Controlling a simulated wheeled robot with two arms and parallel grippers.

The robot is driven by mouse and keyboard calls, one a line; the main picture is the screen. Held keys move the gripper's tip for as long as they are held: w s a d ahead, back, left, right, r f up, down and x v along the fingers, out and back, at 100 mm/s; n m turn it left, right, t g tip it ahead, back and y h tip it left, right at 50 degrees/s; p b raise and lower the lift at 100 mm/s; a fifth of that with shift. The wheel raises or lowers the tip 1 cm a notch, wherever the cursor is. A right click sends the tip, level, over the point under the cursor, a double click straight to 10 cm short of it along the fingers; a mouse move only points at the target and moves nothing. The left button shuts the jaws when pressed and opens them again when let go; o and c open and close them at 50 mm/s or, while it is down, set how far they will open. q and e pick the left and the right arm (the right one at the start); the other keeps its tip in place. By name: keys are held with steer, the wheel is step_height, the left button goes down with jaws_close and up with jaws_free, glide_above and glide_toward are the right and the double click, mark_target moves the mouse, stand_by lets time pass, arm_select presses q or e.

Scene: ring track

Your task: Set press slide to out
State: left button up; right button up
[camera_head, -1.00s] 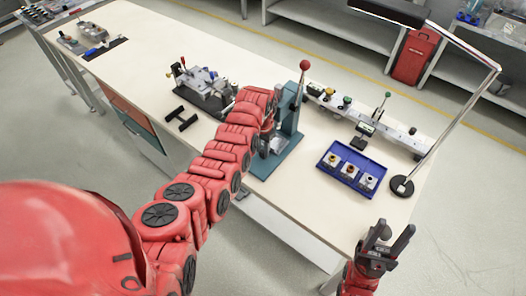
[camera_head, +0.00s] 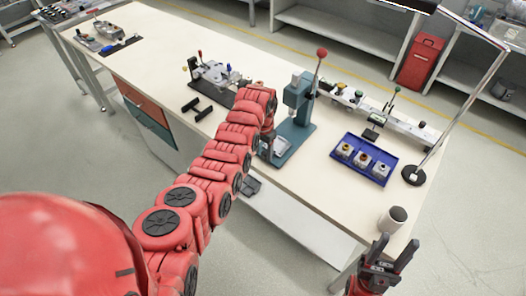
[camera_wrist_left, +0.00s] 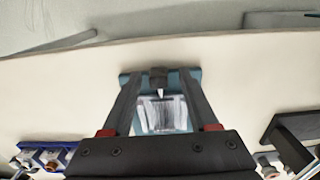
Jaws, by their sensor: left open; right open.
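The teal press (camera_head: 301,104), with a red-knobbed lever, stands on the bench near its front edge. Its slide, a pale metal plate (camera_head: 280,147), sits low at the front of the press base. In the left wrist view the plate (camera_wrist_left: 163,115) shows between my two fingers, with the teal base around it. My left gripper (camera_head: 267,143) is open at the front left of the press; its fingers are partly hidden by the arm in the head view. Whether they touch the plate I cannot tell. My right gripper (camera_head: 398,243) is open and empty off the bench's front edge.
A blue tray (camera_head: 336,153) with several small parts lies right of the press, and a cup (camera_head: 393,219) stands near the bench's right corner. A lamp base (camera_head: 414,176) and a long rail fixture (camera_head: 407,129) are behind. A clamp fixture (camera_head: 213,73) stands left.

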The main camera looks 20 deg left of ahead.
arm_select(q)
steer(key=shift+d+r, duration=0.1)
steer(key=shift+d, duration=0.05)
steer(key=shift+r, duration=0.1)
steer(key=shift+w+r, duration=0.1)
steer(key=shift+r, duration=0.15)
step_height(320, 180, up, 4)
steer(key=shift+w+r+b, duration=0.1)
steer(key=shift+r+b, duration=0.1)
steer(key=shift+b, duration=0.75)
step_height(320, 180, up, 12)
steer(key=p, duration=0.1)
steer(key=shift+p, duration=0.35)
steer(key=shift+s, duration=0.2)
